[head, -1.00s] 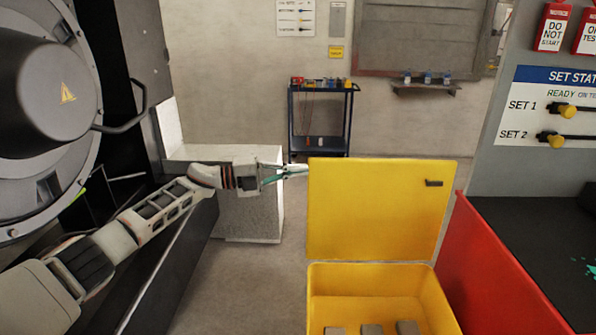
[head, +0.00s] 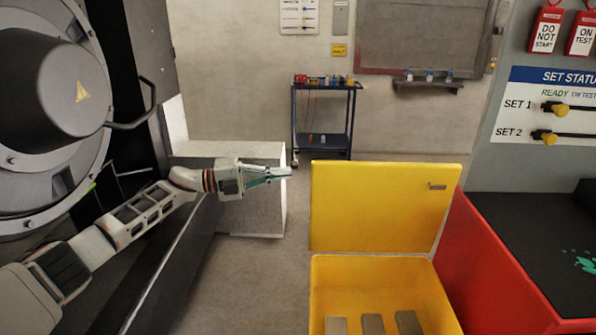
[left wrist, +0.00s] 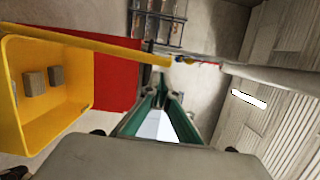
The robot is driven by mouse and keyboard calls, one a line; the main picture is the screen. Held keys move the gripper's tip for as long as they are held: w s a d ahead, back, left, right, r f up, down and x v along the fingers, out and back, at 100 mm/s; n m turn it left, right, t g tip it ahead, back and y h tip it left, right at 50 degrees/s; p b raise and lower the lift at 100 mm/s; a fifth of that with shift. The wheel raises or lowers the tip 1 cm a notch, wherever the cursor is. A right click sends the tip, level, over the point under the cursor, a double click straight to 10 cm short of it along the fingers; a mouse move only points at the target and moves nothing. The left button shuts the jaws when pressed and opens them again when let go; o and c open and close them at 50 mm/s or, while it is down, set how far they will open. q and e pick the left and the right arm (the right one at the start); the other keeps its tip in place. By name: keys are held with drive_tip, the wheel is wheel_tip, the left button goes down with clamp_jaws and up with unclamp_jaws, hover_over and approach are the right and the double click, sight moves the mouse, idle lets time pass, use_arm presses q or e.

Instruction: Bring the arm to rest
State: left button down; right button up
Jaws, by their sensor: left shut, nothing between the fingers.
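My left arm comes in from the left in the head view. Its gripper (head: 277,173) is shut and empty, held in the air in front of the pale block and just left of the raised yellow lid. In the left wrist view the green-edged fingers (left wrist: 165,100) come together ahead of the palm with nothing between them. My right gripper is in neither view.
A yellow bin (head: 385,290) with its lid (head: 380,205) raised holds several grey blocks. A red cabinet (head: 495,270) stands to its right. Dark machinery (head: 60,95) fills the left. A pale block (head: 262,212) and a blue trolley (head: 323,115) stand behind. Floor shows between machinery and bin.

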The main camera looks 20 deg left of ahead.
use_arm(q)
drive_tip(key=shift+v, duration=2.2)
